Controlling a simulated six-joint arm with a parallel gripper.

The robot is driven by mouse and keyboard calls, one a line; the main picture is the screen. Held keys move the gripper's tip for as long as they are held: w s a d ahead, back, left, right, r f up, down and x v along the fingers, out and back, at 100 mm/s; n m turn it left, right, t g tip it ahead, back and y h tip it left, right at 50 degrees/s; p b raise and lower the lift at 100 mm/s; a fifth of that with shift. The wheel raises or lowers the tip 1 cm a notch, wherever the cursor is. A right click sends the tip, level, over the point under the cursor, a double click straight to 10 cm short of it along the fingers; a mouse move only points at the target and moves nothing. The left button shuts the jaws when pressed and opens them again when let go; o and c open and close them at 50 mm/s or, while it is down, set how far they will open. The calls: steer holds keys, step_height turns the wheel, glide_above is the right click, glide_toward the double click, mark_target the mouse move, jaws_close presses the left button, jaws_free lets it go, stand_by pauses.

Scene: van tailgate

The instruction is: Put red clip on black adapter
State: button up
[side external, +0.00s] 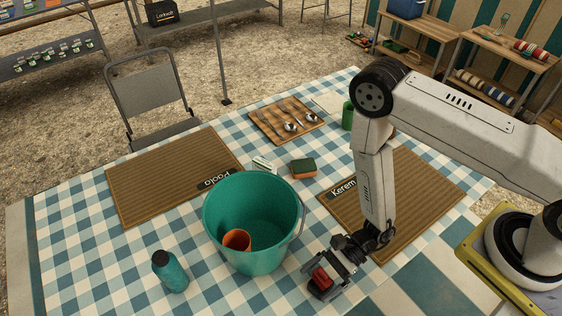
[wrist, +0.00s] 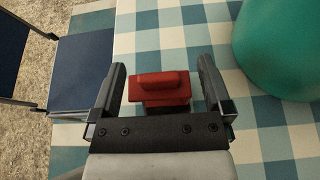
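The red clip (side external: 322,278) is at my gripper (side external: 318,284), near the table's front edge in the side external view. In the wrist view the red clip (wrist: 160,86) lies between the two dark fingers of my gripper (wrist: 160,72). It looks large against the cloth squares, so it appears held above the table. Contact at the finger pads is not clearly visible.
A teal bucket (side external: 219,205) holding an orange cup (side external: 237,240) stands left of my gripper. A teal bottle (side external: 170,271) stands further left. A sponge (side external: 303,168), a checkered board (side external: 268,116) and two brown mats (side external: 150,180) lie on the table. Chairs stand beside it.

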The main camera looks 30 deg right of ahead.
steer(key=shift+r, duration=0.15)
steer(key=v, duration=1.2)
stand_by(0.5)
stand_by(0.6)
steer(key=w+d+r+n+t+h, duration=0.1)
steer(key=w+d+r+n+h, duration=0.2)
steer(key=d+r+n+h, duration=0.3)
steer(key=w+d+r+n+t+h, duration=0.1)
steer(key=w+d+r+n+h, duration=0.2)
steer(key=r+n, duration=0.9)
steer(key=d+r+h, duration=0.1)
steer(key=d+h, duration=0.1)
steer(key=h, duration=0.2)
steer(key=shift+d+r+t, duration=0.25)
steer(key=shift+d+t, duration=0.05)
steer(key=shift+d, duration=0.1)
steer(key=shift+w, duration=0.1)
stand_by(0.4)
